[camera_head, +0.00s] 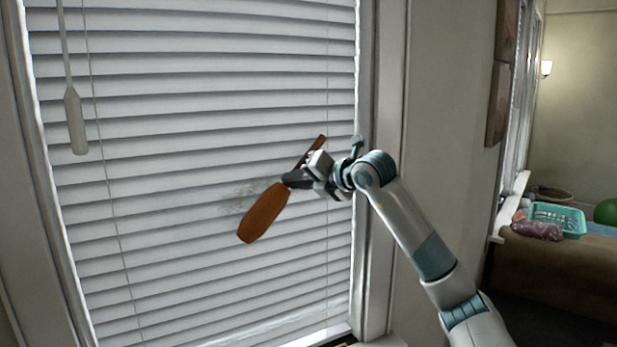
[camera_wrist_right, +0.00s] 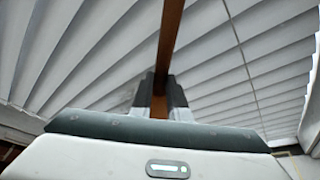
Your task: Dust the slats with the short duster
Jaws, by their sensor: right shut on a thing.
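The white slats (camera_head: 200,115) of a window blind fill most of the head view. A greyish dusty patch (camera_head: 238,200) marks the slats just left of the duster. The short duster (camera_head: 263,213) is brown-orange, with a wide rounded paddle end pointing down and left and a thin handle end up and right. My right gripper (camera_head: 296,179) is shut on it, in front of the blind. In the right wrist view the duster (camera_wrist_right: 171,45) shows as a narrow brown strip between the fingers (camera_wrist_right: 160,98). I cannot tell whether the paddle touches the slats. My left gripper is not in view.
A white wand (camera_head: 75,120) hangs on a cord at the blind's left. The window frame (camera_head: 385,110) stands right behind my right arm. Further right, a teal basket (camera_head: 556,217) and a purple cloth (camera_head: 537,231) lie on a brown surface, with a green ball (camera_head: 607,211) nearby.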

